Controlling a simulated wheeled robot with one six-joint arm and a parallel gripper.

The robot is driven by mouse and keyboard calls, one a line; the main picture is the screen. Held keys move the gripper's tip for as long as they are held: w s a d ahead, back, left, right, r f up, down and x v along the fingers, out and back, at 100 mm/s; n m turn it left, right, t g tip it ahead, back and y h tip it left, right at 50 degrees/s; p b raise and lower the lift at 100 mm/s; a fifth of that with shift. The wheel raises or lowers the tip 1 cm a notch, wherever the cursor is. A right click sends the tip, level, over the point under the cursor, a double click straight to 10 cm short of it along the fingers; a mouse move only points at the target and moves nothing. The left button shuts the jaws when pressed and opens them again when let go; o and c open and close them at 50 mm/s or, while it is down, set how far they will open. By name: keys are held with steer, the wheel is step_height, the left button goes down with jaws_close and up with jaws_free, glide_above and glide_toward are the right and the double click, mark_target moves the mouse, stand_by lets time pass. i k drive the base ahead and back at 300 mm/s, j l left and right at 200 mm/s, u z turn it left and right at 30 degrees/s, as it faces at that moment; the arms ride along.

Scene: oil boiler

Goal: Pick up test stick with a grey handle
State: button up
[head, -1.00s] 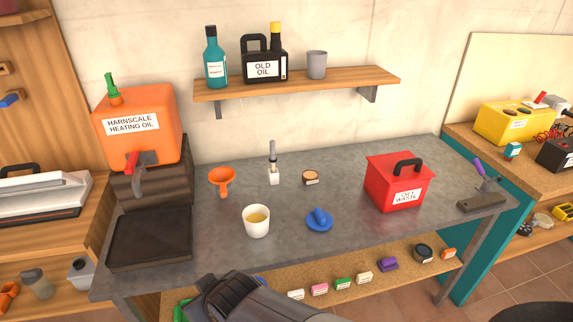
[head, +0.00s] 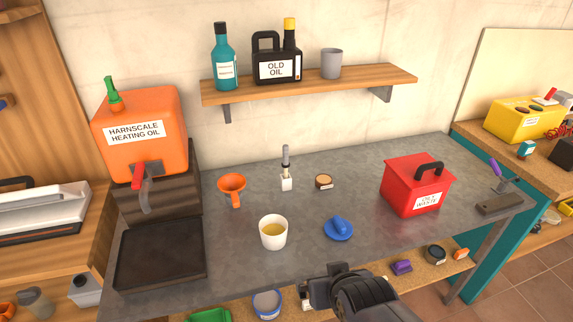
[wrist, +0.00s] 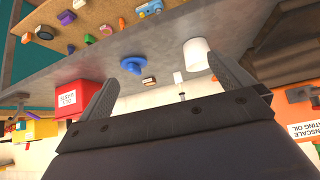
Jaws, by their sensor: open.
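The test stick (head: 286,158) has a grey handle and stands upright in a small white holder (head: 286,184) on the grey workbench, toward the wall. A small white and grey piece in the wrist view (wrist: 181,97) appears to be the holder and stick, seen upside down between my fingers but farther off. My gripper (head: 325,288) is at the bench's front edge in the head view, well short of the stick. In the wrist view my gripper (wrist: 162,66) has its two fingers spread with nothing between them.
A white cup of yellow liquid (head: 273,233) and a blue cap-like piece (head: 338,229) stand nearer the front. An orange funnel (head: 232,186) is left of the stick, a small round wooden-topped piece (head: 324,181) right. A red waste box (head: 416,185) is farther right. A shelf (head: 310,82) hangs above.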

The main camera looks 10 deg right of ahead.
mark_target(285, 164)
steer(key=i+l+u, duration=0.1)
steer(key=i, duration=0.3)
steer(key=i+l+u, duration=0.1)
steer(key=i+l, duration=0.2)
steer(key=i, duration=0.1)
